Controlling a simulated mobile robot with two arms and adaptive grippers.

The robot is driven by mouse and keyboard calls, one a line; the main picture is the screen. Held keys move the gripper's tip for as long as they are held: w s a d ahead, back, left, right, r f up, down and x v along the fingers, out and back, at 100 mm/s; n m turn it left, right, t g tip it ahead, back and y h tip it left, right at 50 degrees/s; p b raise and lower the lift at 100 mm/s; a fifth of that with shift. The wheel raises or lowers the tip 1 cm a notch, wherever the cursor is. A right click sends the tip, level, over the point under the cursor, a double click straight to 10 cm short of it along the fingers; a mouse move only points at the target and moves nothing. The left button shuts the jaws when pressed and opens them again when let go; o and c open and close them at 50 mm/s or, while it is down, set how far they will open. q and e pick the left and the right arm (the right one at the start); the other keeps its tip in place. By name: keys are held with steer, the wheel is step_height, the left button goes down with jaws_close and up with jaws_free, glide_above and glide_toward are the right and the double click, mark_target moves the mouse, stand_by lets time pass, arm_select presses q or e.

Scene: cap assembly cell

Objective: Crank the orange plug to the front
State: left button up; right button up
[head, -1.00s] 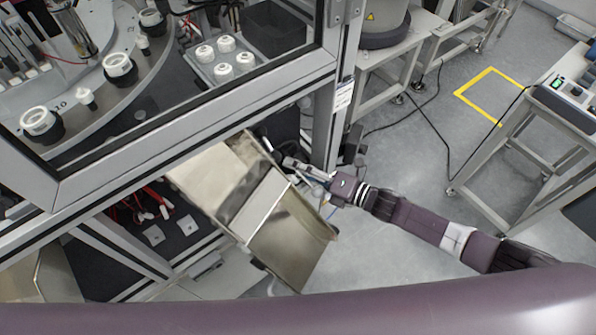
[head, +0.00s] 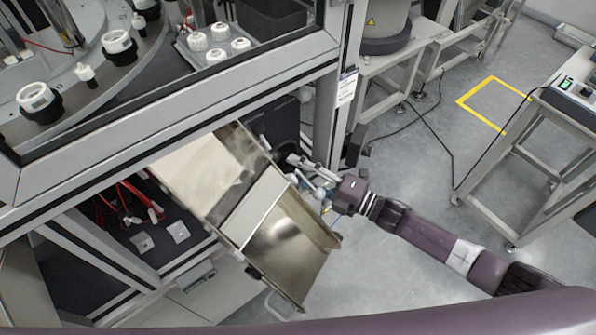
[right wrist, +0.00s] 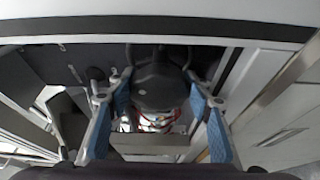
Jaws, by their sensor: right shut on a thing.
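I do not see an orange plug in either view. My right gripper (head: 302,168) is beside the upper right side of a metal chute (head: 283,240), under the machine frame. In the right wrist view its two blue-padded fingers (right wrist: 157,92) stand on either side of a dark rounded part (right wrist: 160,82). The gripper is shut on this dark part; whether it is a crank handle I cannot tell. Small red and white bits show below it. In the head view the fingertips are small and partly hidden among dark parts. My left gripper is not in view.
The machine frame post (head: 335,110) stands close behind the right gripper. Above the frame's beam, a tray (head: 260,55) holds several white caps. Red cables (head: 125,200) lie in the open lower cabinet.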

steer(key=o, duration=1.2)
